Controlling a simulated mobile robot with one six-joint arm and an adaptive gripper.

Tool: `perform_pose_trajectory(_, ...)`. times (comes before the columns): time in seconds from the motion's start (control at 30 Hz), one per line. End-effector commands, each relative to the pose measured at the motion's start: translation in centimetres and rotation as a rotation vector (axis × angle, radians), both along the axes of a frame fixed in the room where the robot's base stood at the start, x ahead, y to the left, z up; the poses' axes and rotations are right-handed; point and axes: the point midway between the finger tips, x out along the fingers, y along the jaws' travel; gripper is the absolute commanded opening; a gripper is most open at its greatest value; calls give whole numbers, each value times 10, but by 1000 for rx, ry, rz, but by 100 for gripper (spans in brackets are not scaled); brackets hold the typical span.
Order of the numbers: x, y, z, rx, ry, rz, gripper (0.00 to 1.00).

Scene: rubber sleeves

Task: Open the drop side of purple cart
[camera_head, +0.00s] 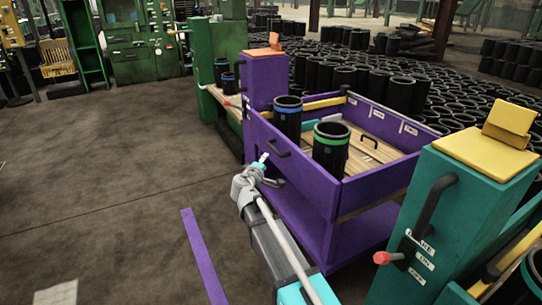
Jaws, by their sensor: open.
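The purple cart (262,78) stands in the middle of the head view, with a wooden deck and low purple walls. Its near-left side panel (300,172) looks upright, with a black handle (277,147) on it. My gripper (262,163) is open beside this panel, just below and left of the handle in the picture. I cannot tell whether it touches the panel. No object shows between the fingers. A black sleeve with a blue ring (287,121) and one with a green ring (330,152) stand in the cart behind the panel.
A teal cart (445,210) with a yellow top and a red-knobbed lever (383,258) stands close at right. A green cart (203,80) stands behind. Many black sleeves (480,110) fill the back right. The floor (110,160) at left is clear, with a purple strip (202,255) on it.

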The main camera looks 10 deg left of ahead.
Motion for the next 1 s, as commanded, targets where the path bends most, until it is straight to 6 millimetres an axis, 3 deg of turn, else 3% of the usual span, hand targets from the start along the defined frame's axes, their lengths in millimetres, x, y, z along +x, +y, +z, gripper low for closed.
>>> perform_pose_trajectory(0.57,-1,14,-2,-7,-5,23,57)
perform_pose_trajectory(0.77,11,12,-4,-7,-5,22,57)
perform_pose_trajectory(1.0,41,8,-9,-8,-5,24,57)
